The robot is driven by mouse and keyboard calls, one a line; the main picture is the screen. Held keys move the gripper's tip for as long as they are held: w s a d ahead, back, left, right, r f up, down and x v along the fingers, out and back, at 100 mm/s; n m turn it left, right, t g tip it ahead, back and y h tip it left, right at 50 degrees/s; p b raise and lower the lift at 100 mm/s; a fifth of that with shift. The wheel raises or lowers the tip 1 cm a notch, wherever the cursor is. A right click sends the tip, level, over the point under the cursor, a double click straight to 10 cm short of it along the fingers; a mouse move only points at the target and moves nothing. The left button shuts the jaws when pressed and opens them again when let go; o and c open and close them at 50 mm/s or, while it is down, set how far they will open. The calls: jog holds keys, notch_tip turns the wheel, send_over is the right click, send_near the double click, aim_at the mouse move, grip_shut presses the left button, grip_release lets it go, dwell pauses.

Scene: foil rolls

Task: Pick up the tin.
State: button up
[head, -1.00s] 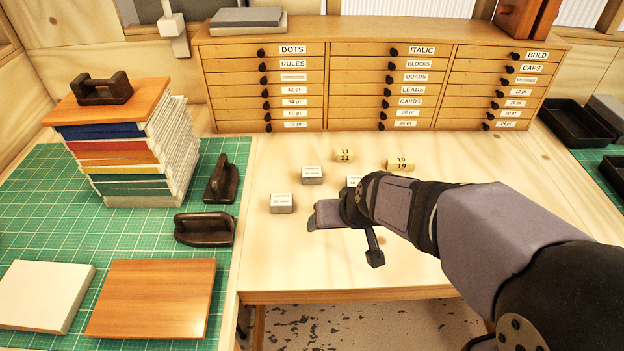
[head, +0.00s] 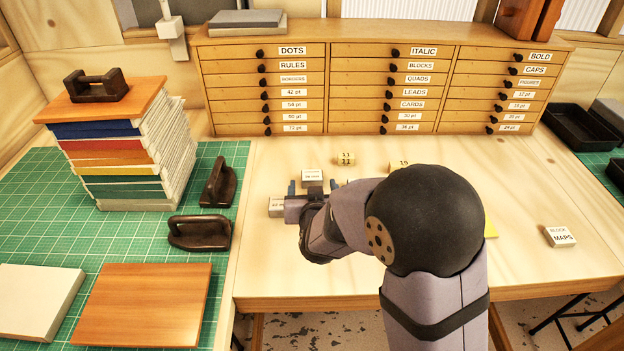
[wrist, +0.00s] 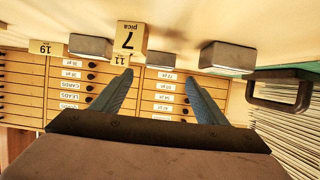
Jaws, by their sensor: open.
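Several small grey boxes with pale labelled tops stand on the bench; I cannot tell which of them is the tin. One box (head: 312,177) lies just beyond my gripper (head: 312,186); it also shows between the fingertips in the wrist view (wrist: 158,60). Another box (head: 277,207) is at the left, partly covered by my gripper, and a third (wrist: 91,46) is mostly hidden by my arm in the head view. A box marked MAPS (head: 559,237) lies far right. My gripper is open and empty, its fingers pointing toward the cabinet.
Yellow numbered blocks stand near the boxes, marked 11 (head: 346,158), 19 (head: 399,167) and 7 (wrist: 131,37). A drawer cabinet (head: 365,92) closes off the back. Dark handled weights (head: 200,233) and a book stack (head: 125,160) are left. The bench right of my arm is mostly clear.

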aim_at(312, 177)
jog(key=shift+x, duration=1.1)
jog(key=shift+w+p, duration=0.1)
jog(key=shift+p, duration=0.2)
jog(key=shift+f+p+x, duration=0.2)
jog(key=shift+p+x, duration=0.6)
jog(key=shift+x, duration=1.65)
jog(key=c, duration=1.2)
